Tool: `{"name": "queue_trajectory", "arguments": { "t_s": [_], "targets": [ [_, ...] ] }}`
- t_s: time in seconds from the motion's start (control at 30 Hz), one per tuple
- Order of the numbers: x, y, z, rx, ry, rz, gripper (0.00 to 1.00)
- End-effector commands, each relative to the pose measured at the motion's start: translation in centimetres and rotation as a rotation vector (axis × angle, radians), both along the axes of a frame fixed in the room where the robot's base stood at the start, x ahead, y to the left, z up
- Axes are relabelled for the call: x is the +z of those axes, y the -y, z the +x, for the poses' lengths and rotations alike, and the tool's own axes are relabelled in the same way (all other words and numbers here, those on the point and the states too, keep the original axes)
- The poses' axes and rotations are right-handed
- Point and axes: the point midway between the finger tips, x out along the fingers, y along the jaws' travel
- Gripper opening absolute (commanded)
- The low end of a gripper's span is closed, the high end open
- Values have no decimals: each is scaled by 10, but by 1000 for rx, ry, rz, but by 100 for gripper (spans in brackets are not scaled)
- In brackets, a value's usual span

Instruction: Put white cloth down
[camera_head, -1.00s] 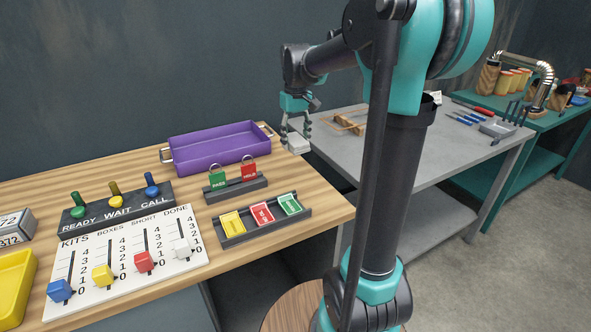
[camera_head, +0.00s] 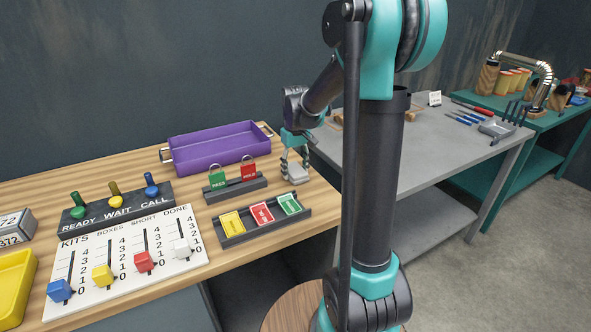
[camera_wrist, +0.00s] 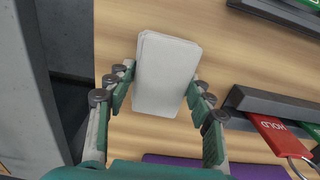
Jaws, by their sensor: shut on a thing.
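The white cloth (camera_wrist: 167,75) is a pale folded pad. In the wrist view it sits between the two fingers of my gripper (camera_wrist: 160,95), over the wooden table (camera_wrist: 115,38). My gripper is shut on it. In the head view my gripper (camera_head: 295,165) is at the right end of the wooden table, just right of the red HOLD tag, and the cloth (camera_head: 295,178) shows small and pale below the fingers. I cannot tell whether the cloth touches the tabletop.
A rack with green and red tags (camera_head: 237,188) and a holder with coloured cards (camera_head: 262,218) stand close left of my gripper. A purple tray (camera_head: 215,147) lies behind. The table's right edge is near, with a grey table (camera_head: 415,150) beyond.

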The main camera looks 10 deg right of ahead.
Motion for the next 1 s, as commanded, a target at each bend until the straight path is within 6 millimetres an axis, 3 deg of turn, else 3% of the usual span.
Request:
{"name": "queue_trajectory", "arguments": {
  "t_s": [0.17, 0.2, 0.33, 0.73, 1.0],
  "targets": [
    [-3, 0, 0, 0, 0, 0, 30],
    [-3, 0, 0, 0, 0, 0, 56],
    [-2, 0, 0, 0, 0, 0, 72],
    [3, 0, 0, 0, 0, 0, 73],
    [46, 0, 0, 0, 0, 0, 73]
  ]
}}
